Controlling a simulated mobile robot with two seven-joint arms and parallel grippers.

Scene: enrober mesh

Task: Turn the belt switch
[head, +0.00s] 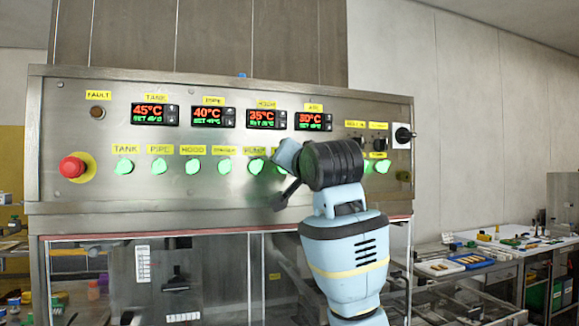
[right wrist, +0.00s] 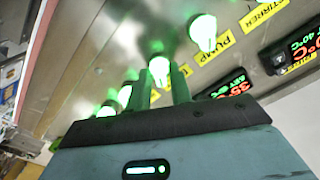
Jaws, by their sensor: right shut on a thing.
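The panel carries a row of green-lit switches under yellow labels; TANK, PIPE, HOOD and PUMP are readable in the head view. My right gripper (head: 281,177) reaches the panel from the lower right, just right of the PUMP switch (head: 254,167). In the right wrist view its two fingers (right wrist: 171,82) are shut on a glowing green switch (right wrist: 159,68), the one beside the PUMP switch (right wrist: 203,32). That held switch's label is partly hidden and I cannot read it. The gripper and wrist cover part of the row. My left gripper is not in view.
A red emergency button (head: 72,167) is at the panel's left. Four-part temperature readouts (head: 154,114) run above the switches. A black rotary switch (head: 403,135) is at the right. Tables with trays (head: 440,267) stand at the right.

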